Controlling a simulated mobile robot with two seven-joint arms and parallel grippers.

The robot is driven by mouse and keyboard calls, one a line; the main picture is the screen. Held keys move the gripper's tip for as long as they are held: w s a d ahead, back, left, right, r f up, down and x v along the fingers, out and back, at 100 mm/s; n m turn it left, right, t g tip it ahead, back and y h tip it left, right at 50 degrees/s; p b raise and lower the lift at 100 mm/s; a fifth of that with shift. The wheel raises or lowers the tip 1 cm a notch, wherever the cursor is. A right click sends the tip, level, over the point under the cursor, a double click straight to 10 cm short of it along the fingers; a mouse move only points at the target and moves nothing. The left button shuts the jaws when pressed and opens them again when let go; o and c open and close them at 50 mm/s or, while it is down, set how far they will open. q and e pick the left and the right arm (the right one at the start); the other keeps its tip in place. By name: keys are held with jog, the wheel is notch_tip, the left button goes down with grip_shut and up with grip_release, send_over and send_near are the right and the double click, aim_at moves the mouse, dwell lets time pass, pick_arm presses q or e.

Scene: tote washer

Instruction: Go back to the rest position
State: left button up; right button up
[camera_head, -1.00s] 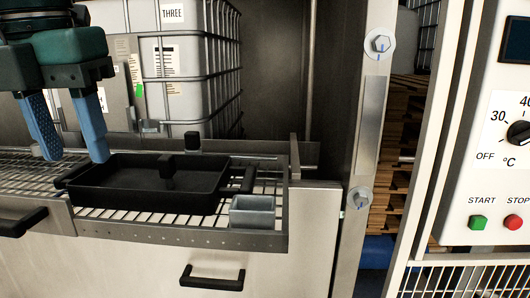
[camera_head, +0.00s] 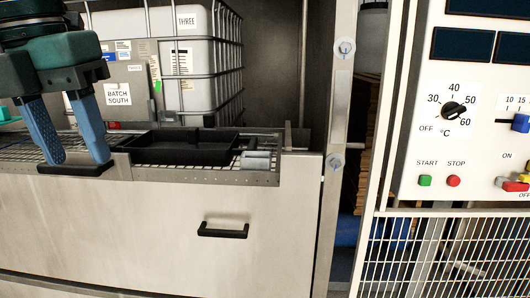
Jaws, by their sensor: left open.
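My left gripper (camera_head: 76,163) comes in from the upper left, with two blue fingers pointing down. The fingers are apart with nothing between them. They hang in front of the wire rack's front edge, and the fingertips overlap a black handle (camera_head: 76,169) in the picture; I cannot tell whether they touch it. A black tray (camera_head: 185,152) lies on the rack to the right of the fingers, apart from them. My right gripper does not show.
A black drawer handle (camera_head: 223,230) is on the front panel. A control panel (camera_head: 455,110) with a dial and START and STOP buttons stands at the right.

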pick_arm(q)
jog(key=w+a+f+n+t+h, duration=0.2)
jog(key=w+a+f+n+h, duration=0.1)
jog(key=w+a+f+h, duration=0.25)
jog(key=w+a+f+n+t+h, duration=0.2)
jog(key=w+a+f+n+h, duration=0.15)
jog(key=f+h, duration=0.35)
jog(key=a+f+n+t+y, duration=0.4)
jog(key=f+n+t, duration=0.55)
jog(key=f, duration=0.85)
jog(key=s+d+f+n+y, duration=0.2)
jog(key=s+f+n+y, duration=0.15)
jog(key=f+n, duration=0.4)
jog(key=s+d+f+n+y, duration=0.25)
jog(key=s+f+n, duration=0.2)
jog(key=f, duration=0.65)
jog(key=s+d+f+n+g, duration=0.2)
jog(key=s+d+f+n, duration=0.1)
jog(key=d, duration=0.4)
jog(key=s+d+f+n+g, duration=0.2)
jog(key=s+d+f+n, duration=0.1)
jog(key=d, duration=0.4)
notch_tip(320, 180, down, 2)
jog(key=shift+s+d+f, duration=0.1)
jog(key=shift+s+d, duration=0.05)
jog(key=shift+s, duration=0.55)
jog(key=shift+g, duration=0.25)
jog(key=shift+c, duration=0.9)
jog(key=shift+a, duration=0.2)
